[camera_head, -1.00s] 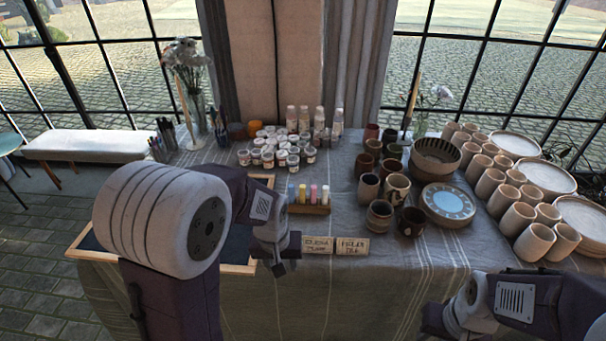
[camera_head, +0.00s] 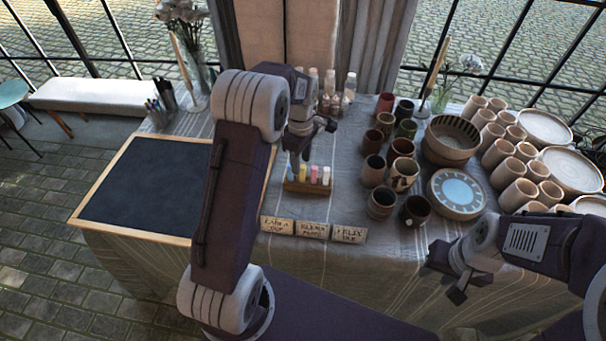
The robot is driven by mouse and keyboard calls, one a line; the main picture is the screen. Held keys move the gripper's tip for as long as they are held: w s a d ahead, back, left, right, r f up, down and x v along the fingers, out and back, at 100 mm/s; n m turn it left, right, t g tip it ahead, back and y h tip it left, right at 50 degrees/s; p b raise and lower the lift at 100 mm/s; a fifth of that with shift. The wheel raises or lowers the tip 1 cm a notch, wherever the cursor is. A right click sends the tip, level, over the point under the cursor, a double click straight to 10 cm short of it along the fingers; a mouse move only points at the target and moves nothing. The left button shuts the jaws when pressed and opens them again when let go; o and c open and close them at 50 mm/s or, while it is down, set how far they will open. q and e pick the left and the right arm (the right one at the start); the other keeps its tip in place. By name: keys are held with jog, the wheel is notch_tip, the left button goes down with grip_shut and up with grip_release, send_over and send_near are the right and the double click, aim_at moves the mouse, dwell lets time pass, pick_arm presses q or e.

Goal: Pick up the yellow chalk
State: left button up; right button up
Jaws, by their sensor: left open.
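My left gripper (camera_head: 299,156) points down over the left part of the row, close to the chalk tops. It is open and seems empty, and it partly hides the leftmost chalk. My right gripper (camera_head: 446,279) is open and empty in front of the table at the lower right.
A framed blackboard (camera_head: 140,190) lies left of the holder. Small name cards (camera_head: 312,230) stand in front of it. Dark cups (camera_head: 382,203), a patterned bowl (camera_head: 452,140) and a blue-centred plate (camera_head: 458,192) are close on the right. Small jars and bottles stand behind my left arm.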

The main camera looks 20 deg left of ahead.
aim_at(302, 173)
pick_arm(q)
jog(key=shift+w+f, duration=0.3)
jog(key=shift+f, duration=0.2)
jog(key=shift+w+f, duration=0.25)
jog(key=shift+f, duration=0.25)
jog(key=f, duration=0.4)
jog(key=shift+s+d+f+b, duration=0.1)
jog(key=shift+s+f+b, duration=0.1)
jog(key=shift+s+b, duration=0.15)
jog(key=shift+w+f, duration=0.15)
jog(key=shift+f, duration=0.15)
grip_shut()
